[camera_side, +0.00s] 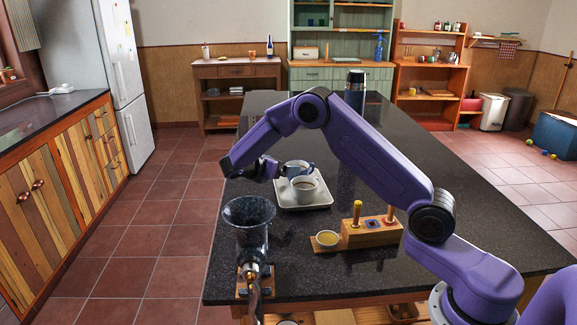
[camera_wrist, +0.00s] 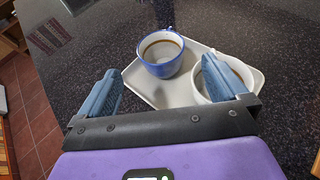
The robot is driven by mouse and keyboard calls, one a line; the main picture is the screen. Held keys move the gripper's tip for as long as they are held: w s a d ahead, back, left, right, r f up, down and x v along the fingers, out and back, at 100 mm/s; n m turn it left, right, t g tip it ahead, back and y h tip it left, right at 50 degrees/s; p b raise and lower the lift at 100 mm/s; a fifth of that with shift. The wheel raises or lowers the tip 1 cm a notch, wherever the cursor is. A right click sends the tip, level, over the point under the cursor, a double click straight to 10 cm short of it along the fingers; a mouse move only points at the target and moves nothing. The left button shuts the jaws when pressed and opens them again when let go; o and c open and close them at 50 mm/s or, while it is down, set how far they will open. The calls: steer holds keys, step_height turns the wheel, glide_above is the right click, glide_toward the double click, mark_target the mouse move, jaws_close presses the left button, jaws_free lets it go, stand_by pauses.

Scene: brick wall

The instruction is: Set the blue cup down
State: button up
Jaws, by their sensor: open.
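The blue cup (camera_wrist: 163,68), with a pale inside and some dark drink, stands upright on a pale tray (camera_wrist: 193,50) in the wrist view. In the side view the tray (camera_side: 312,206) lies on the dark counter, and the blue cup is partly hidden by my fingers and a white cup. My gripper (camera_side: 284,168) is open above the tray. In the wrist view my gripper (camera_wrist: 160,65) has its fingers spread, one to each side of the blue cup, with visible gaps. The cup is not clamped.
The white cup (camera_side: 305,188) stands close on the tray; in the wrist view my right finger partly covers it. A dark grinder (camera_side: 249,215) stands at the counter's left edge. A wooden block (camera_side: 365,233) with pegs lies front right. The far counter is mostly clear around a dark canister (camera_side: 355,91).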

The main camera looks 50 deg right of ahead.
steer(key=shift+v, duration=1.3)
steer(key=s+a+r+m+t+y, duration=0.1)
steer(key=s+a+r+m+y, duration=0.1)
steer(key=s+a+y, duration=0.5)
steer(key=s+a+r+m+y, duration=0.15)
steer(key=s+a, duration=0.35)
steer(key=s, duration=0.6)
steer(key=s+a+m+g+y, duration=0.1)
steer(key=s+y, duration=0.4)
steer(key=s, duration=1.8)
steer(key=shift+a+f+m+g, duration=0.25)
steer(key=shift+f+m+g, duration=0.25)
steer(key=shift+m, duration=0.45)
steer(key=shift+s+y, duration=0.15)
steer(key=shift+y, duration=0.1)
